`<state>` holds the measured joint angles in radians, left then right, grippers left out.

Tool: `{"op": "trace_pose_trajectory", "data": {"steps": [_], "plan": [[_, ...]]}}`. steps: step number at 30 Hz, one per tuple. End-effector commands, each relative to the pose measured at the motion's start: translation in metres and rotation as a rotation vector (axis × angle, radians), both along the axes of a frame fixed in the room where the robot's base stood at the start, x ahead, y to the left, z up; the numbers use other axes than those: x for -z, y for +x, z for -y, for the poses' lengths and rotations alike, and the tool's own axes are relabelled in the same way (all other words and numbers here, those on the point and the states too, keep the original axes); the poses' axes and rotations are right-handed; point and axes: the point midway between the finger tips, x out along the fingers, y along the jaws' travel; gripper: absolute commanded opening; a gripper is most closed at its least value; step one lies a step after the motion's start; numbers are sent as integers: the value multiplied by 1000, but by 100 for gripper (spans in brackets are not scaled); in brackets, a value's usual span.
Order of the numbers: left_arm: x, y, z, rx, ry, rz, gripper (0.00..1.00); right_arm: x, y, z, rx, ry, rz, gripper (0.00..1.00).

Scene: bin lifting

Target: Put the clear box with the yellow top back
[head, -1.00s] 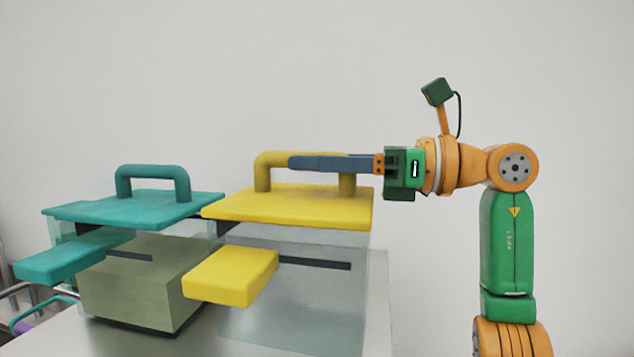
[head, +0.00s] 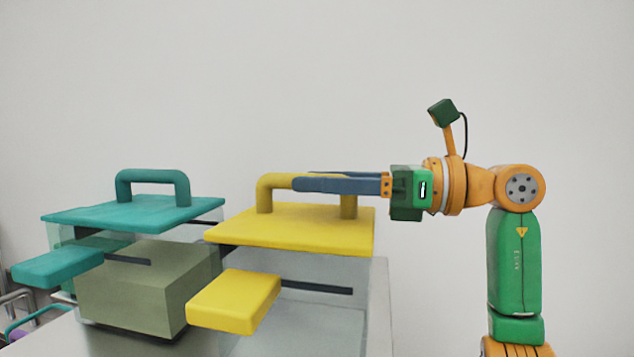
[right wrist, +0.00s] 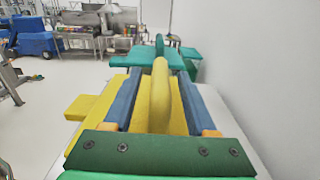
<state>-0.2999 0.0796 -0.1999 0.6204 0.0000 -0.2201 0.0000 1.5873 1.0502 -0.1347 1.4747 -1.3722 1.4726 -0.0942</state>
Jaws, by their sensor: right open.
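The clear box with the yellow top (head: 290,228) stands on the right of a pale stand in the head view. Its yellow arched handle (head: 272,190) rises from the lid, and a yellow block-shaped grip (head: 235,300) juts from its front. My right gripper (head: 300,184) comes in from the right at handle height. In the right wrist view its two blue fingers (right wrist: 155,100) lie on either side of the handle (right wrist: 160,92), with gaps showing, so it is open around the handle. The box's lower part is cut off by the frame. My left gripper is not in view.
A clear box with a teal top (head: 130,213) stands just left of the yellow one. An olive block (head: 150,285) shows below its lid; I cannot tell whether it is inside. A plain wall (head: 320,80) is behind. The space above both lids is free.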

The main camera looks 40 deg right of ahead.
Motion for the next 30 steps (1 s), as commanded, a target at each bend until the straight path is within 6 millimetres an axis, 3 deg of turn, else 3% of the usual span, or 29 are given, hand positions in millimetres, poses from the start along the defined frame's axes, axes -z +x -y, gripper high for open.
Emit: {"op": "trace_pose_trajectory", "data": {"steps": [6,12,30], "plan": [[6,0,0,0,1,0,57,0,-46,40,5,3,4,57],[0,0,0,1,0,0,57,-1,-78,67,3,1,0,57],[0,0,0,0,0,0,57,0,-86,73,0,-1,1,57]]}}
